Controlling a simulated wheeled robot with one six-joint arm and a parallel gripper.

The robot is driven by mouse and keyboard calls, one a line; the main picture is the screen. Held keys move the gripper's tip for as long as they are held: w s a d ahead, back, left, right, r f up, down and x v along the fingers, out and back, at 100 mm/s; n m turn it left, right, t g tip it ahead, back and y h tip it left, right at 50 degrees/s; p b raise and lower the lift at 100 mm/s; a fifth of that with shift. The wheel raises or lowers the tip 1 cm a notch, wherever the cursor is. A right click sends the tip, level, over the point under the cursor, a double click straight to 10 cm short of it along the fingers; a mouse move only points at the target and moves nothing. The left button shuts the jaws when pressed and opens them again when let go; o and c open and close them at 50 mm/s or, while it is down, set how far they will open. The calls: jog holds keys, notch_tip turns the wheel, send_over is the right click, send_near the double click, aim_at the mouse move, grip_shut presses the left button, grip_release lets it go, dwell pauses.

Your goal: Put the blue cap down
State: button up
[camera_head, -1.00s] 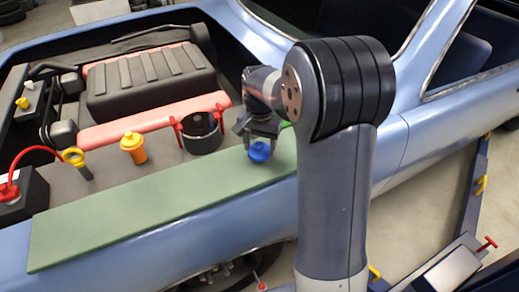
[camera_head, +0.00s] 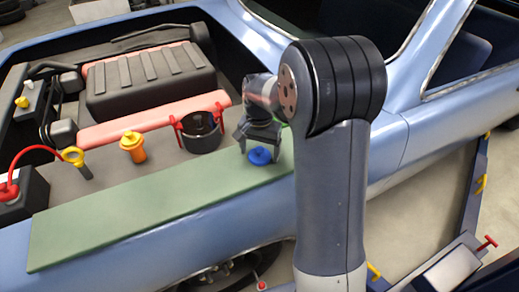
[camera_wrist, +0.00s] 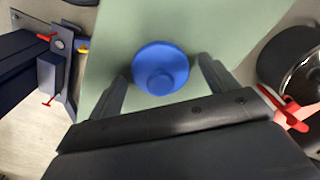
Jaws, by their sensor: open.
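The blue cap (camera_head: 260,156) rests on the green mat (camera_head: 150,213) near its right end, on the car's fender. In the wrist view the blue cap (camera_wrist: 160,68) shows from above, round with a raised centre knob. My gripper (camera_head: 259,147) is open just above and around the cap. In the wrist view its two fingers stand on either side of the cap, with a gap on each side. My arm hides the right end of the mat in the head view.
A black pot with red handles (camera_head: 201,132) stands behind the mat. The mat's left and middle are bare.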

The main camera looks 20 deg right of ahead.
aim_at(259, 149)
notch_tip(259, 149, up, 12)
jog(key=shift+r, duration=0.15)
dwell(0.3)
notch_tip(259, 149, down, 13)
jog(key=shift+r, duration=2.25)
jog(key=shift+f, duration=0.1)
